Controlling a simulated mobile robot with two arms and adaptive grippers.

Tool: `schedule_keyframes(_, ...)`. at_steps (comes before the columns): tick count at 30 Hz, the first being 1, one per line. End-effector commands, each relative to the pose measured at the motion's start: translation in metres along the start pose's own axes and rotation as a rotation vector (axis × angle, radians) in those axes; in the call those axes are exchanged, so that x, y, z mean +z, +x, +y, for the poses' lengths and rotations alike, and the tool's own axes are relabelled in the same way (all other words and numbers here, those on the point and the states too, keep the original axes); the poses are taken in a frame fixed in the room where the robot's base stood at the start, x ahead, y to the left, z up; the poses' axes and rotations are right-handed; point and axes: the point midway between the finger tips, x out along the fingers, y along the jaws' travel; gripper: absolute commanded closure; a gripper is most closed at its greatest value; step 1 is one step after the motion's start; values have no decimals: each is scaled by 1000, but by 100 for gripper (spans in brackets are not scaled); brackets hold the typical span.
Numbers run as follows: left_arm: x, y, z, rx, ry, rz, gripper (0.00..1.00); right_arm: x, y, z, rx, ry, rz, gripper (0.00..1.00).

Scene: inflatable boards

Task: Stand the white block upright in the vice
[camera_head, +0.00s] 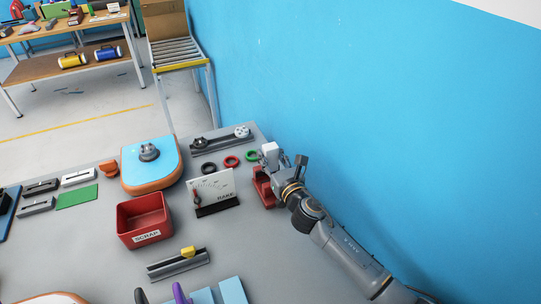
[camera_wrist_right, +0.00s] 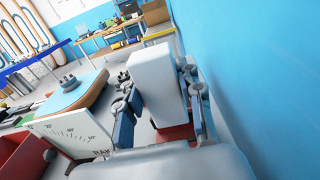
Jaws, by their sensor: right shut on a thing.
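The white block (camera_head: 270,148) is held by my right gripper (camera_head: 279,161) at the right side of the grey table, beside the blue wall. In the right wrist view the white block (camera_wrist_right: 155,82) stands tall between the two fingers of the right gripper (camera_wrist_right: 160,108), which is shut on it. The red vice (camera_head: 263,188) is just below the block in the head view. Part of its red body (camera_wrist_right: 176,133) shows beneath the block in the wrist view. The block's lower end is hidden, so I cannot tell whether it touches the vice. My left gripper is out of view.
A white gauge panel (camera_head: 212,186) stands left of the vice. Black, red and green rings (camera_head: 251,155) lie behind it. A red scrap bin (camera_head: 144,220) and an orange-and-blue board (camera_head: 150,176) are farther left. The blue wall (camera_head: 350,130) is close on the right.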

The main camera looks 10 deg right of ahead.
Motion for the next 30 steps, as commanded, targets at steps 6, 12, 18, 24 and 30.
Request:
schedule_keyframes(6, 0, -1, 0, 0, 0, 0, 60, 0, 0, 0, 0, 0, 0, 96)
schedule_keyframes(12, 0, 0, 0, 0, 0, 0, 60, -1, 0, 0, 0, 0, 0, 96)
schedule_keyframes(18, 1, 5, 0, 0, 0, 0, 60, -6, 0, 0, 0, 0, 0, 96)
schedule_keyframes(24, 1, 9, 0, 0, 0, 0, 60, -11, 0, 0, 0, -1, 0, 96)
schedule_keyframes(30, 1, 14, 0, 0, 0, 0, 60, -16, 0, 0, 0, -2, 0, 96)
